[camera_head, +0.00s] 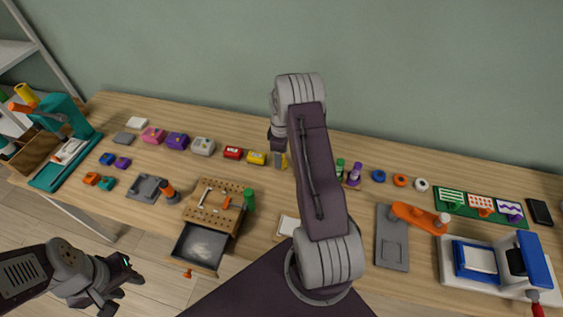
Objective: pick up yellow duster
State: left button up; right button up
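A small yellow item (283,161), which looks like the yellow duster, stands toward the back middle of the workbench, partly hidden by my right arm. My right arm rises through the middle of the view and bends down at the back. Its wrist end is just above and beside the yellow item. The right gripper's fingers are hidden or too small to make out, so I cannot tell whether they touch the item. My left gripper (122,289) is at the lower left, in front of the bench and over the floor, with its fingers apart and nothing between them.
The wooden bench (375,150) holds a row of small coloured boxes, a pegboard block (215,207) with an open drawer (199,247), and green and purple (354,173) bottles. A grey tray (392,240) and a blue-white device (500,262) are right; a teal press (62,115) is left.

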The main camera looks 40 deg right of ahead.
notch_tip(320, 180, down, 4)
jog(key=shift+d+r, duration=0.1)
jog(key=shift+r, duration=0.1)
grip_shut()
jog(key=shift+r, duration=0.1)
notch_tip(320, 180, up, 10)
jog(key=shift+f, duration=0.1)
jog(key=c, duration=0.9)
grip_release()
jog(key=c, duration=0.4)
